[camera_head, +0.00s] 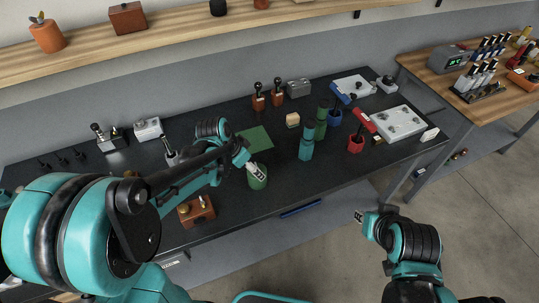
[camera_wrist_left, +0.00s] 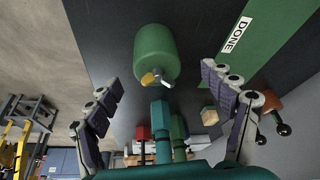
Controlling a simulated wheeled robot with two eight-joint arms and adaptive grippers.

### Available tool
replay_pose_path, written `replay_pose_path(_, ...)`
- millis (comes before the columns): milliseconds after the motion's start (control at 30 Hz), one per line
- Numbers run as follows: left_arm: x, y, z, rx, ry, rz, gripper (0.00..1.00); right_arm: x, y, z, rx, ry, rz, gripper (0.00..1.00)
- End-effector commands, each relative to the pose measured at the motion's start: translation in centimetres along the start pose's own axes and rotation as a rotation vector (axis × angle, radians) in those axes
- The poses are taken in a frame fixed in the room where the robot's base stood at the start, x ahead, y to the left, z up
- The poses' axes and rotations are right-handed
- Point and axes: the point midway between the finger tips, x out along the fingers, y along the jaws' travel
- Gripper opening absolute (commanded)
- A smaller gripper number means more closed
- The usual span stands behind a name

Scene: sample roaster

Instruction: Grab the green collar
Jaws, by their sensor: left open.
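A green cylinder (camera_head: 258,180), the piece I take as the green collar, stands on the dark bench just under my left gripper (camera_head: 248,166). In the left wrist view the green cylinder (camera_wrist_left: 155,52) lies ahead of the fingers, with small yellow and pale parts at its near end. My left gripper (camera_wrist_left: 168,100) is open, its fingers spread wide to either side with nothing between them. In the head view the gripper partly covers the cylinder's top. My right gripper (camera_head: 361,216) hangs off the front of the bench; its jaw state is unclear.
A green mat (camera_head: 256,140), labelled DONE in the left wrist view (camera_wrist_left: 262,42), lies behind the cylinder. A teal cylinder (camera_head: 306,145) and dark green cylinder (camera_head: 321,122) stand to the right. A brown box (camera_head: 197,210) sits left, near the front edge.

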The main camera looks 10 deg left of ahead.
Motion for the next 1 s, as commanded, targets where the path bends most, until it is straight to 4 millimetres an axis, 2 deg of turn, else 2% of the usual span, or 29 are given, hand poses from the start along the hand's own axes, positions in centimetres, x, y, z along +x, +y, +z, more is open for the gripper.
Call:
replay_pose_path(467,4.7,0.1,-0.1,0.023,-0.002,0.013,0.82,1.4,0.0,1.0,0.0,0.0,0.0,0.26)
replay_pose_path(700,8.2,0.5,-0.1,0.022,-0.002,0.013,0.82,2.8,0.0,2.0,0.0,0.0,0.0,0.26)
replay_pose_path(933,8.3,0.4,-0.2,0.021,-0.002,0.012,0.82,2.7,0.0,2.0,0.0,0.0,0.0,0.26)
replay_pose_path(967,8.3,0.4,-0.2,0.021,-0.002,0.012,0.8,2.7,0.0,2.0,0.0,0.0,0.0,0.26)
replay_pose_path(1000,8.3,0.4,-0.2,0.021,-0.002,0.012,0.69,2.7,0.0,2.0,0.0,0.0,0.0,0.26)
